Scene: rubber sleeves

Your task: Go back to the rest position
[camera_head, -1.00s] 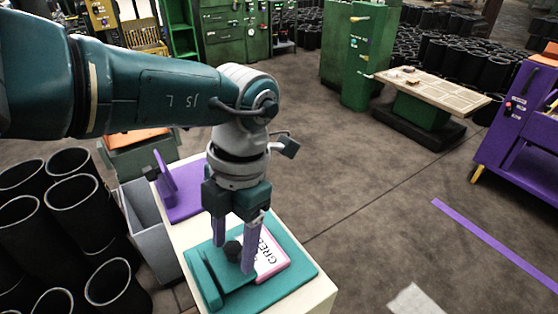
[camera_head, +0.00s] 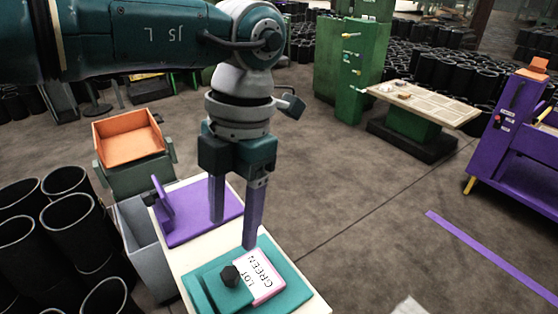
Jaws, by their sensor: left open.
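My left gripper (camera_head: 233,232) comes in from the left and points down above the pale table. Its two purple fingers are apart with nothing between them. Below its tips lies a teal tray (camera_head: 290,292) with a black knob (camera_head: 230,275) and a white card with a pink edge (camera_head: 262,274), printed "LOT GREEN". The fingers look clear of the knob. My right gripper is not in view.
A purple stand (camera_head: 185,237) is on the table (camera_head: 205,247) behind the fingers. A grey bin (camera_head: 146,254) and black rubber sleeves (camera_head: 75,225) stand at the left. An orange tray (camera_head: 128,139) is behind. Open floor lies to the right.

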